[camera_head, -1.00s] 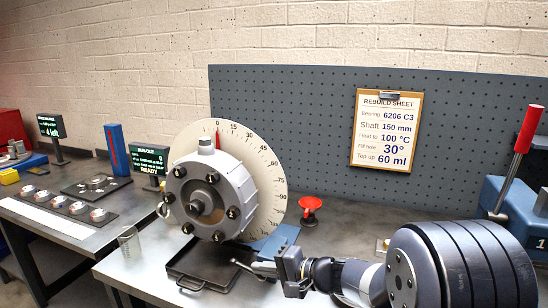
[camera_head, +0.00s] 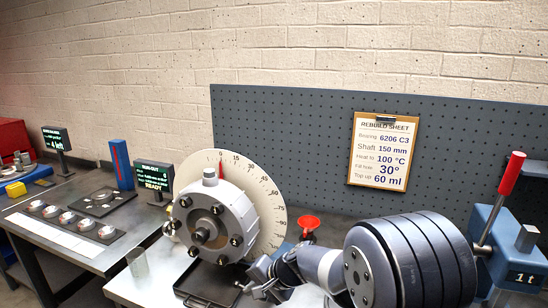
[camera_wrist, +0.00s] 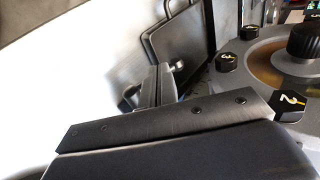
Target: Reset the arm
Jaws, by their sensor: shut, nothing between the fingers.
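My gripper (camera_head: 250,287) is low in the head view, in front of the rotor housing and by the black tray's right side. In the wrist view its two fingers (camera_wrist: 160,84) are together, with nothing between them. The grey rotor housing (camera_head: 228,205) with its bolts stands upright before the white degree dial (camera_head: 262,190). In the wrist view the face with numbered bolts (camera_wrist: 275,52) is to the right of the fingers. My arm reaches in from the lower right.
The black tray (camera_head: 186,296) lies below the housing. A red funnel (camera_head: 309,223) stands behind my arm. A blue press with a red-handled lever (camera_head: 511,172) is at the right. Screens and small parts occupy the left bench.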

